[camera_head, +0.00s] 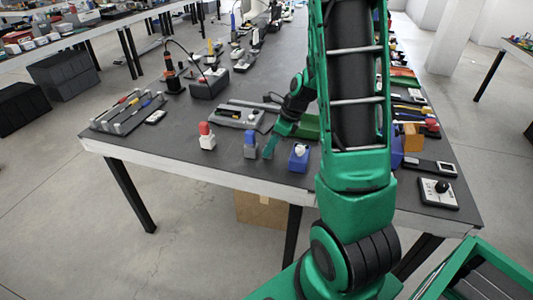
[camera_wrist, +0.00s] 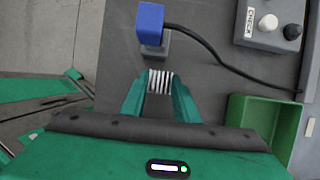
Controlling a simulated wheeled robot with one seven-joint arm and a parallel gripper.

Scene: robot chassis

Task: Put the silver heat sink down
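The silver heat sink (camera_wrist: 160,82), a small finned block, shows in the wrist view between my fingertips. My gripper (camera_wrist: 159,90) is shut on it, with one green finger against each side. Beyond the fingertips stands a blue-topped grey piece (camera_wrist: 150,22), close to the heat sink. In the head view my gripper (camera_head: 270,147) is low over the near part of the dark table (camera_head: 170,145), just right of that blue-topped piece (camera_head: 250,143). I cannot make out the heat sink in the head view, nor tell whether it touches the table.
A green open bin (camera_wrist: 262,118) is right of my gripper. A grey box marked CHECK (camera_wrist: 255,38) has knobs, and a black cable (camera_wrist: 215,55) crosses the table. A red-topped piece (camera_head: 207,135) and a blue box (camera_head: 298,157) stand near the front edge. Bare table lies at the left.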

